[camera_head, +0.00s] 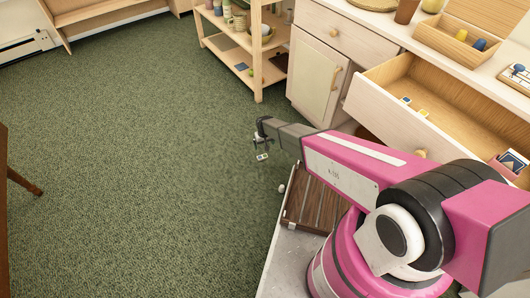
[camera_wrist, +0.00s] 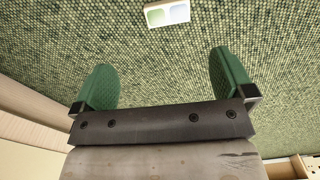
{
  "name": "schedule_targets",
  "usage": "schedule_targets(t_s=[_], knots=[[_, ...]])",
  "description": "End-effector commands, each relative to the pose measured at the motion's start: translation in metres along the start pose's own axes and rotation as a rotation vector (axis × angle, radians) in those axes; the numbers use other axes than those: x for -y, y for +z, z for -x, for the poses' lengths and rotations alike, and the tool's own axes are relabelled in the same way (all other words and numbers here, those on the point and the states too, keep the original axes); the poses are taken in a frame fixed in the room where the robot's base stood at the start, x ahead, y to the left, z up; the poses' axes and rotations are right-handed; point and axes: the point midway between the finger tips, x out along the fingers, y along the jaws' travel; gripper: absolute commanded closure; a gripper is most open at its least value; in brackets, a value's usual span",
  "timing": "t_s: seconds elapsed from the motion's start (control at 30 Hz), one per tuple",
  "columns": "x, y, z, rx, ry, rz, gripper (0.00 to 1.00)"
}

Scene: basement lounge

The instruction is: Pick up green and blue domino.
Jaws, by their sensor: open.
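A small pale domino (camera_wrist: 167,13) shows at the top edge of the wrist view, with one greenish and one bluish half. In the head view a small whitish piece with green on it (camera_head: 262,157), likely the same domino, shows just below my gripper (camera_head: 260,137).
An open drawer (camera_head: 365,98) with small yellow and blue pieces juts out at the right. A wooden box (camera_head: 462,48) with yellow and blue pieces stands on the counter. A wooden shelf (camera_head: 258,75) stands at the back. The green carpet (camera_head: 150,150) at left is clear.

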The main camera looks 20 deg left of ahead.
Motion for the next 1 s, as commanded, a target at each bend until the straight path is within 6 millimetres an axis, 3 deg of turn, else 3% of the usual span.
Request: schedule_targets(t_s=[0.1,0.5,0.77,1.0], knots=[[0.008,-0.003,-0.011,0.000,0.000,0.010,0.00],[0.008,-0.003,-0.061,0.000,0.000,0.009,0.00],[0.010,-0.002,-0.079,0.001,0.000,0.009,0.00],[0.012,-0.001,-0.112,0.000,0.000,0.008,0.00]])
